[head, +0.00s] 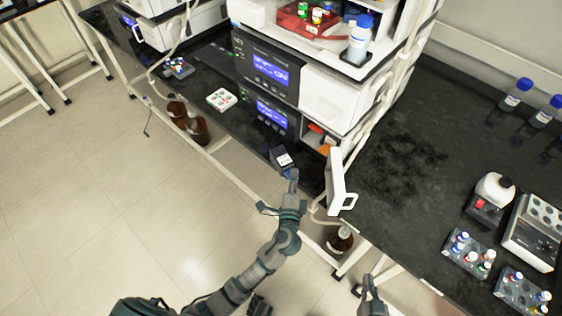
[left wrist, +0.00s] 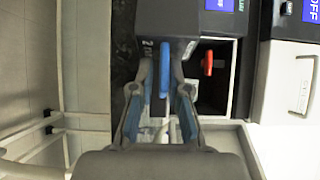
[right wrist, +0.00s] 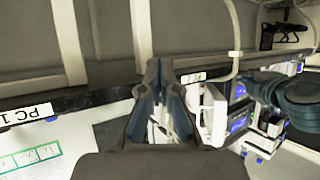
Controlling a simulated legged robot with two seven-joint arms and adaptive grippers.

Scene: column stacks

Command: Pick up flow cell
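I see no part clearly marked as the flow cell. A dark box-shaped unit (head: 282,158) with a pale label projects at the bench's front edge, below the lower blue-screen module. In the left wrist view this dark unit (left wrist: 178,20) has a narrow blue tab (left wrist: 164,70) at its front. My left gripper (head: 291,181) is just in front of it. Its fingers (left wrist: 167,74) are apart, one on each side of the tab, with no clear contact. My right gripper (head: 367,284) is low at the front, away from the unit. Its fingertips (right wrist: 159,65) meet, with nothing visible between them.
A white door (head: 336,182) stands open right of the left gripper. Behind it is a compartment with an orange-red part (left wrist: 208,62). Brown bottles (head: 197,129) stand below the bench. Vial racks (head: 467,253) and blue-capped bottles (head: 515,95) are on the right bench, whose middle is clear.

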